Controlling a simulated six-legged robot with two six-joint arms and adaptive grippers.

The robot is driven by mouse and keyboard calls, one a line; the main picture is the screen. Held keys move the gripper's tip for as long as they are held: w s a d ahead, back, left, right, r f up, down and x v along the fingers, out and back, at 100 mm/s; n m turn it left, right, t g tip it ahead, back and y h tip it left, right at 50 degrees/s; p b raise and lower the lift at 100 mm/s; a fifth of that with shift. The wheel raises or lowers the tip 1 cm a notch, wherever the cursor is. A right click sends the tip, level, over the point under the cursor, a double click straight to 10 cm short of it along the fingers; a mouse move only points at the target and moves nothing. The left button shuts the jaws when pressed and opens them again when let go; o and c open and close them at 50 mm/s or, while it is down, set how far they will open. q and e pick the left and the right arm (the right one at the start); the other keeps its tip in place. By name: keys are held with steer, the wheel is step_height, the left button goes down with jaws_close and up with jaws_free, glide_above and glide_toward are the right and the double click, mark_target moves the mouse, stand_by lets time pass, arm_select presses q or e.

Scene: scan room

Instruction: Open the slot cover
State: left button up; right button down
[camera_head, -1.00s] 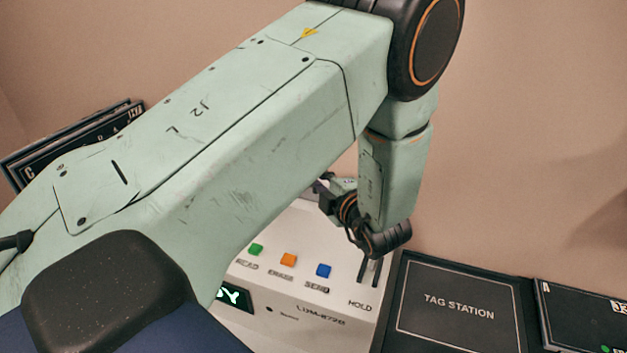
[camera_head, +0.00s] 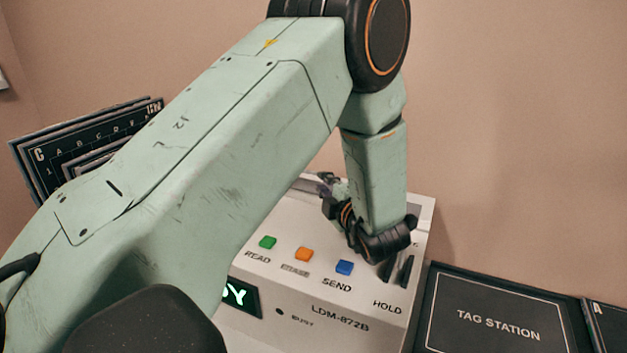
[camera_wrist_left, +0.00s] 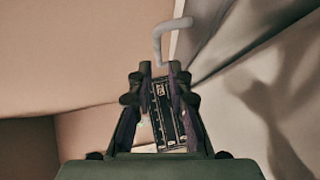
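The white machine marked LDM-872B (camera_head: 340,312) stands below my left arm. Its top carries green, orange and blue buttons and dark slots near HOLD. My left gripper (camera_head: 328,181) is over the machine's back part, partly hidden by my wrist. My right gripper is not in view.
The black TAG STATION panel (camera_head: 497,326) lies right of the machine, with another dark panel (camera_head: 609,323) beyond it. Dark lettered boards (camera_head: 85,150) stand at the left behind my arm. A plain wall (camera_head: 520,120) closes the back.

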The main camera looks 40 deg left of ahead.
mark_target(315, 174)
arm_select(q)
steer(key=x, duration=0.6)
steer(key=shift+a, duration=0.35)
steer(key=shift+w+a, duration=0.25)
steer(key=shift+w, duration=0.1)
steer(key=shift+s+r, duration=0.1)
steer(key=shift+s, duration=0.05)
jaws_close()
